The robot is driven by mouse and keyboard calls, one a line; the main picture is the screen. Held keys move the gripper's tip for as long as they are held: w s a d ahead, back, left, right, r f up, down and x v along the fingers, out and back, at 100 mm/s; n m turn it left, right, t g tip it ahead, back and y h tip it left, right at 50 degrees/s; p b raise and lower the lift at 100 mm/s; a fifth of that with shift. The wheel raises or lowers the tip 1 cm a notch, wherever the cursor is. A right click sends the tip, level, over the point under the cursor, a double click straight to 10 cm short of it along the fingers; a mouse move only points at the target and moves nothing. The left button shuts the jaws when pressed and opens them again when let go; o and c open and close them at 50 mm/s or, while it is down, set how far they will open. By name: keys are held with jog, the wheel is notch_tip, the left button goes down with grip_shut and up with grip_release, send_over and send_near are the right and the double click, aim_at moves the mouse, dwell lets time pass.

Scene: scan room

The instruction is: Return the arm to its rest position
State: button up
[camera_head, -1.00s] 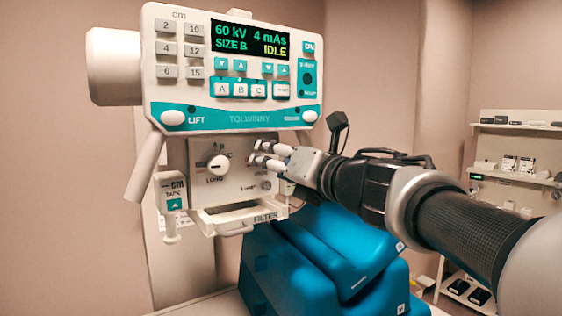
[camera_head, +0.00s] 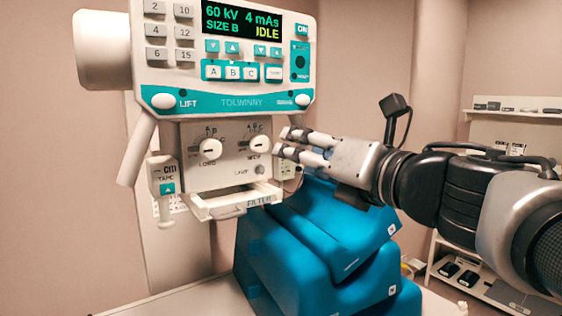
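My gripper (camera_head: 283,143) is at the right of the machine's lower knob panel (camera_head: 187,171). Its two fingers point left and are apart, with nothing seen between them. The fingertips are near the right-hand knob (camera_head: 259,145); whether they touch the panel cannot be told. My arm (camera_head: 450,190) reaches in from the right side of the picture, roughly level. The left-hand knob (camera_head: 210,149) is uncovered. The display (camera_head: 242,20) above reads 60 kV, 4 mAs, SIZE B, IDLE.
Blue padded cushions (camera_head: 315,240) stand below my gripper. A filter drawer (camera_head: 235,203) juts out under the knob panel. A tape holder (camera_head: 164,188) hangs at the left. A wall shelf (camera_head: 515,115) and a lower rack (camera_head: 470,272) stand behind my arm at the right.

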jog(key=d+f+m+t+h, duration=0.25)
jog(key=d+m+h, duration=0.5)
jog(key=m, duration=0.45)
jog(key=s+d+f+m+g+h, duration=0.2)
jog(key=s+d+f+m+h, duration=0.15)
jog(key=f+m, duration=0.4)
jog(key=s+d+f+m+g+h, duration=0.2)
jog(key=s+d+f+m, duration=0.1)
jog(key=d+f+m, duration=0.4)
jog(key=s+a+f+m+g+y, duration=0.1)
jog(key=s+a+f+m+g, duration=0.3)
jog(key=s+f, duration=0.5)
jog(key=s+a+f+m+g+y, duration=0.2)
jog(key=s+a+f+m+g, duration=0.2)
jog(key=s+f, duration=0.4)
jog(key=shift+s+a+f+m+g, duration=0.25)
jog(key=shift+s+f+m+g, duration=0.2)
jog(key=shift+f+m, duration=0.45)
